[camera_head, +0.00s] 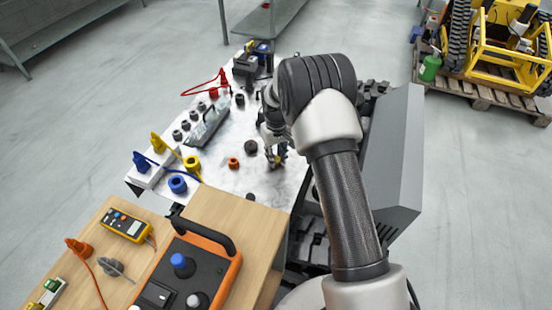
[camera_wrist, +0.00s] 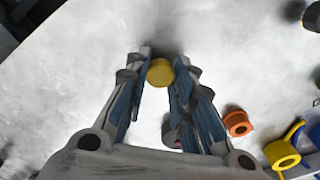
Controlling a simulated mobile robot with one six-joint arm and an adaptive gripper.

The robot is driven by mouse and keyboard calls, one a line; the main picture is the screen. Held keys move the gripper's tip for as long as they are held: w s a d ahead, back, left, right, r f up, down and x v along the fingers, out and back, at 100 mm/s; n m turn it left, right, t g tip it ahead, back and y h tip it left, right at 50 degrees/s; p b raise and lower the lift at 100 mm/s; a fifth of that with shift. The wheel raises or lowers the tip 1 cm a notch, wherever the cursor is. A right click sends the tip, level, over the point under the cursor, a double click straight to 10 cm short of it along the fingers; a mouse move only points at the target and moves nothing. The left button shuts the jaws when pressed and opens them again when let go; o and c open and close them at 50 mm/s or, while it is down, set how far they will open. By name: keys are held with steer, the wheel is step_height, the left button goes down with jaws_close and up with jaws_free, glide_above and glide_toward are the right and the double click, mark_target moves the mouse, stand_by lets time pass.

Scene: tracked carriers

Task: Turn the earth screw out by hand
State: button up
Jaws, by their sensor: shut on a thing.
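A round yellow screw head (camera_wrist: 160,73), which looks like the earth screw, sits between my fingertips in the wrist view. My gripper (camera_wrist: 162,62) is shut on it, with one finger on each side. In the head view my gripper (camera_head: 278,156) is low over the pale metal plate (camera_head: 220,175), near its right edge. The screw is mostly hidden by the fingers there. I cannot tell from these frames whether it is still seated in the plate.
An orange ring (camera_head: 233,162), a black knob (camera_head: 250,147), a yellow ring (camera_head: 192,163) and a blue ring (camera_head: 177,184) stand left of my gripper. A clear-covered tray (camera_head: 208,127) lies behind them. A wooden bench with an orange-edged control box (camera_head: 190,270) is in front.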

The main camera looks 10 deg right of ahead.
stand_by(0.3)
steer(key=n, duration=0.5)
steer(key=shift+n, duration=0.3)
steer(key=n, duration=0.4)
steer(key=shift+n, duration=0.3)
steer(key=n, duration=0.9)
steer(key=shift+n, duration=0.3)
